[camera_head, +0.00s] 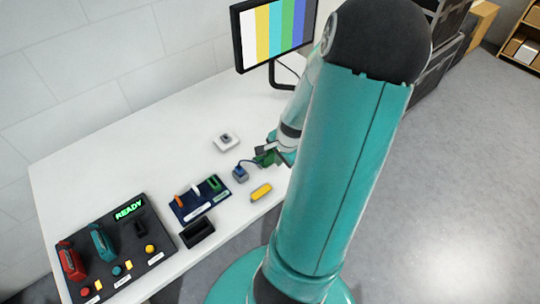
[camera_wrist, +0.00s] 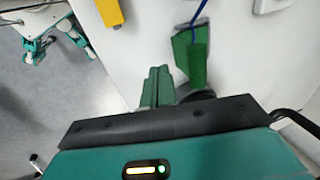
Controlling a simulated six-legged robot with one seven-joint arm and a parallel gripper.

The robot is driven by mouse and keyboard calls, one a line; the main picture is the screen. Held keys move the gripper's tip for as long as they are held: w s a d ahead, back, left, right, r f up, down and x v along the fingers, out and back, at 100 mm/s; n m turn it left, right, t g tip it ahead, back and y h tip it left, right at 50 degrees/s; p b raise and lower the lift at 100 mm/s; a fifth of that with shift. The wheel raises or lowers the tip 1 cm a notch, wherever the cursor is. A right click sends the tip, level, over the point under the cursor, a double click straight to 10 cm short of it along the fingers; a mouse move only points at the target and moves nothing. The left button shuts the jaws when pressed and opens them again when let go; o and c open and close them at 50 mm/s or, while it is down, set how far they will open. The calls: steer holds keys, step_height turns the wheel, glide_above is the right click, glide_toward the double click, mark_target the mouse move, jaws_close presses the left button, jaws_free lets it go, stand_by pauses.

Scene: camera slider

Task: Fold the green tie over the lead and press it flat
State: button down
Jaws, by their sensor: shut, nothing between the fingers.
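The green tie (camera_wrist: 196,62) lies on the white table in the wrist view, with a darker part at its left and a brighter strip at its right. The blue lead (camera_wrist: 199,12) runs down to its upper end. Whether the strip lies flat cannot be told. My gripper (camera_wrist: 157,86) shows as green fingers, closed together and empty, just below and left of the tie, apart from it in the picture. In the head view, the tie (camera_head: 265,159) is partly hidden by my gripper (camera_head: 276,153), and the lead (camera_head: 247,162) reaches it from a blue block (camera_head: 240,174).
A yellow block (camera_head: 261,192) and a white block (camera_head: 226,140) stand near the tie. A dark blue rack (camera_head: 206,207), a black tray (camera_head: 197,232) and a READY console (camera_head: 127,250) lie to the left. A monitor (camera_head: 274,32) stands behind. The table (camera_head: 120,155) is clear at back left.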

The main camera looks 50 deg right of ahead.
mark_target(271, 151)
stand_by(0.3)
steer(key=shift+w+d, duration=0.25)
steer(key=shift+w, duration=0.75)
steer(key=shift+w+d, duration=0.2)
steer(key=shift+w, duration=0.85)
steer(key=shift+w+d, duration=0.25)
steer(key=shift+w, duration=0.65)
steer(key=shift+w+f, duration=0.1)
steer(key=shift+w+d+f, duration=0.15)
steer(key=shift+w+f, duration=0.35)
steer(key=shift+w, duration=0.2)
